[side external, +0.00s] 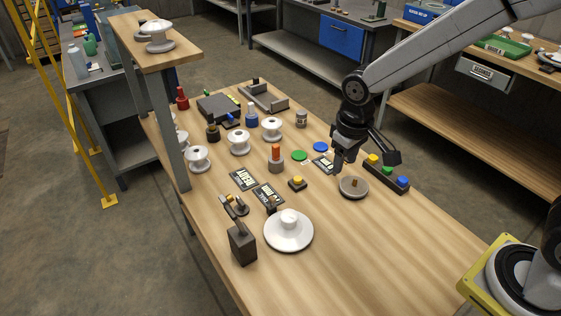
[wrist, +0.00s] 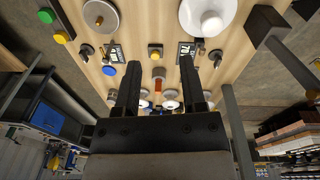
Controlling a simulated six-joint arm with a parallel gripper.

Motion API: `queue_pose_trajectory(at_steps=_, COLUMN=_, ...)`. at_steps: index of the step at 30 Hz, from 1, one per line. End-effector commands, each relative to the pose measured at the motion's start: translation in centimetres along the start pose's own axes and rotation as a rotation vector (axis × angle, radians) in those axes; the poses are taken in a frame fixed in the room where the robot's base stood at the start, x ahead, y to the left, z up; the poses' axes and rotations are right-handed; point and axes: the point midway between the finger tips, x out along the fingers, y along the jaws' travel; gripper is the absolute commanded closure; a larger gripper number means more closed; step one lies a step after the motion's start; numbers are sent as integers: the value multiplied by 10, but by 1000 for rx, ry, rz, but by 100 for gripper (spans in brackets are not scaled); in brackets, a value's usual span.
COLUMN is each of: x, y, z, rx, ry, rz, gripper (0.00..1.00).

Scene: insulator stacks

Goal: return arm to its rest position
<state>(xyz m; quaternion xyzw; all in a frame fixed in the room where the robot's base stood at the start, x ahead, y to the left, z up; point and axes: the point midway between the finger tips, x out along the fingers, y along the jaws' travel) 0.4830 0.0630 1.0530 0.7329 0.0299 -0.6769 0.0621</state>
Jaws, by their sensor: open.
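My gripper (side external: 366,158) hangs above the right side of the wooden table, close to a round grey disc (side external: 354,187) with a small peg. Its two dark fingers (wrist: 160,90) stand wide apart in the wrist view, with nothing held between them. Several white insulators stand on the table, among them one in the middle (side external: 238,142) and another beside it (side external: 271,129). A large white disc insulator (side external: 288,230) lies near the front. A white insulator (side external: 157,38) sits on the raised wooden shelf (side external: 128,29).
A black block with coloured buttons (side external: 386,176) lies right of my gripper. A dark box-shaped weight (side external: 242,244) stands at the front left edge. An orange-topped post (side external: 276,158) stands mid-table. The shelf's grey post (side external: 171,130) rises at left. The table's front right is clear.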

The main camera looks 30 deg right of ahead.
Motion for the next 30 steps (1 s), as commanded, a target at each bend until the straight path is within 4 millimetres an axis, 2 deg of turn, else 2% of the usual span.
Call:
queue_pose_trajectory(at_steps=3, x=3, y=18, z=26, rx=39, ry=37, rz=-16, gripper=47)
queue_pose_trajectory(at_steps=9, x=9, y=38, z=68, rx=93, ry=102, rz=-30, gripper=47)
queue_pose_trajectory(at_steps=14, x=12, y=47, z=90, rx=123, ry=136, rz=-31, gripper=47)
queue_pose_trajectory(at_steps=19, x=14, y=50, z=100, rx=135, ry=152, rz=-30, gripper=47)
queue_pose_trajectory(at_steps=30, x=14, y=50, z=100, rx=135, ry=152, rz=-30, gripper=47)
